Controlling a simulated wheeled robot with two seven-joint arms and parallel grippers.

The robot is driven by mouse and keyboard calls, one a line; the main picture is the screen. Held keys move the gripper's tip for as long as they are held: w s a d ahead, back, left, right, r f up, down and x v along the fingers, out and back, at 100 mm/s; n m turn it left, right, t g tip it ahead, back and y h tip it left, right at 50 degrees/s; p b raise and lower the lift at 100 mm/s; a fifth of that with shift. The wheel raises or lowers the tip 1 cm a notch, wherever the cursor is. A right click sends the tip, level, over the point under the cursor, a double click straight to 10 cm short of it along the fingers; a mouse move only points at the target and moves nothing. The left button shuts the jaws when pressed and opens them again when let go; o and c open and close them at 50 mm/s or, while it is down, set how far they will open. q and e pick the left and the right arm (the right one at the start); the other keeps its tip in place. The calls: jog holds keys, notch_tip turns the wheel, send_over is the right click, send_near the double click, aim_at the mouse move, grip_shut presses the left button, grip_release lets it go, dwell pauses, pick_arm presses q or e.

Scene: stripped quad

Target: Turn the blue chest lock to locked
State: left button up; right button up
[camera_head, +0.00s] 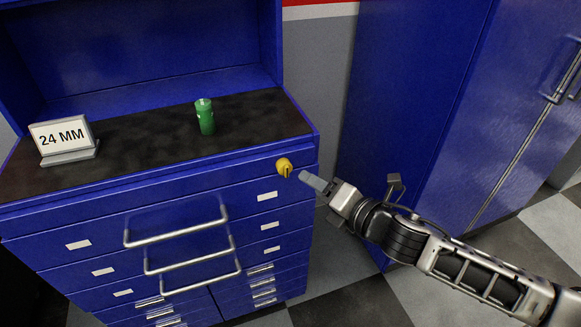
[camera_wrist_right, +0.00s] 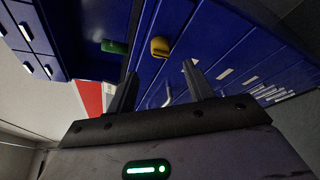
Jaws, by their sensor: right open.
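The blue chest (camera_head: 180,215) has a yellow lock knob (camera_head: 284,167) near the right end of its top front edge. The knob shows a dark slot or mark on its face. My right gripper (camera_head: 308,180) is just to the right of the knob and apart from it. In the right wrist view the gripper (camera_wrist_right: 158,85) is open and empty, with the yellow knob (camera_wrist_right: 160,47) beyond and between its two fingertips. My left gripper is not in view.
Long silver drawer handles (camera_head: 180,235) stick out from the front. A tall blue cabinet (camera_head: 420,110) stands to the right, with checkered floor between.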

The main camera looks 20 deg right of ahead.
aim_at(289, 170)
jog(key=x, duration=0.9)
jog(key=shift+w+p, duration=0.1)
jog(key=shift+p, duration=0.2)
jog(key=shift+f, duration=0.1)
jog(key=c, duration=1)
